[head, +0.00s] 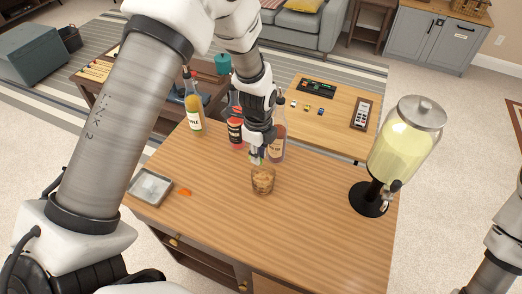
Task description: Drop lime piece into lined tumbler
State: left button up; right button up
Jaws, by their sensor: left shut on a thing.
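The tumbler (262,186) is a short glass with a brownish content, standing on the wooden bar top (310,225). My left gripper (257,160) points down just above the tumbler's rim, slightly to its left in the picture. It is shut on a small piece with a green tint, which I take as the lime piece; the fingers hide most of it. Whether the piece is inside the rim or above it is hard to tell. My right arm shows at the right edge, but its gripper is not in view.
A juice bottle (194,110), a dark-labelled bottle (235,130) and another bottle (278,140) stand behind the tumbler. A drink dispenser (400,150) stands right, a square tray (150,186) left, with an orange scrap (185,192) beside it. The front middle is clear.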

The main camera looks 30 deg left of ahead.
aim_at(261, 164)
pick_arm(q)
jog(key=f+b, duration=0.2)
jog(key=f, duration=0.1)
jog(key=f+b, duration=0.1)
jog(key=f, duration=0.1)
jog(key=shift+w+d+b, duration=0.15)
jog(key=shift+w+b, duration=0.1)
jog(key=shift+b, duration=0.05)
jog(key=o, duration=0.8)
jog(key=shift+w+f, duration=0.1)
notch_tip(261, 164, up, 12)
